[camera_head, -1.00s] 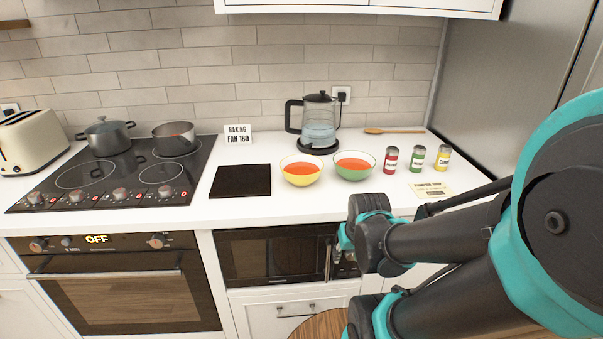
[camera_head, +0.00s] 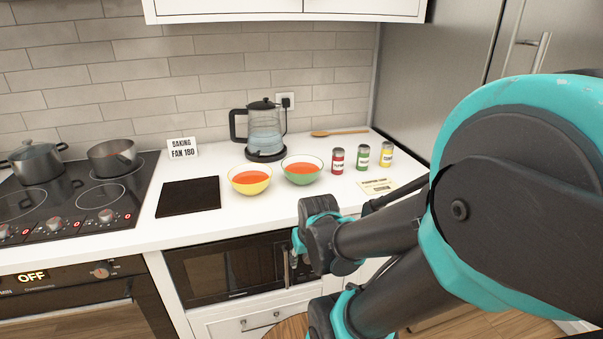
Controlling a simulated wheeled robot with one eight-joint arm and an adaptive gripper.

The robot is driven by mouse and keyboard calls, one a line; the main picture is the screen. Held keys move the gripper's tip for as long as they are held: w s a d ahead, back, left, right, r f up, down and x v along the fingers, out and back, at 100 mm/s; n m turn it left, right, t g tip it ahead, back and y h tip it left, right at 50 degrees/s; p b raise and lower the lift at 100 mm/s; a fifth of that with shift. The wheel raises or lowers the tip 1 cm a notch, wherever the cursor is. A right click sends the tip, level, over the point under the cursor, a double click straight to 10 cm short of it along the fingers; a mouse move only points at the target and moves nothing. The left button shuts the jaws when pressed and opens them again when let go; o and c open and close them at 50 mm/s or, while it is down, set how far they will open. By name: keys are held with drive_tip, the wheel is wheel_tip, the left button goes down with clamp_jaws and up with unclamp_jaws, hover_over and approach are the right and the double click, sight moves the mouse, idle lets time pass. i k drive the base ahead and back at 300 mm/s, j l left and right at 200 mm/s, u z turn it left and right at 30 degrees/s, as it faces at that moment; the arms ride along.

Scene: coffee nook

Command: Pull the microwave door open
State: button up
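The microwave (camera_head: 225,270) is built in under the white counter, with a dark glass front. Its door looks closed, lying flush with the cabinet front. The upright metal door handle (camera_head: 286,268) is at the door's right edge. My gripper (camera_head: 298,246) is at the handle's upper right, in front of the control panel side. My wrist and arm hide most of the fingers, so I cannot tell whether they touch the handle or are open or shut.
Two bowls (camera_head: 250,180) of red-orange food, a kettle (camera_head: 265,130), several cans (camera_head: 362,156) and a dark board (camera_head: 188,196) stand on the counter (camera_head: 215,225) above. A drawer (camera_head: 255,318) is below the microwave. A round wooden top (camera_head: 290,328) stands low in front.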

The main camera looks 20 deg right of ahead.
sight(213, 273)
drive_tip(key=j+z, duration=0.1)
drive_tip(key=z, duration=0.6)
drive_tip(key=k+j+z, duration=0.25)
drive_tip(key=j+z, duration=0.25)
drive_tip(key=k+j+z, duration=0.3)
drive_tip(key=z, duration=0.15)
drive_tip(key=k+j+z, duration=0.1)
drive_tip(key=k+j, duration=0.45)
drive_tip(key=k, duration=0.05)
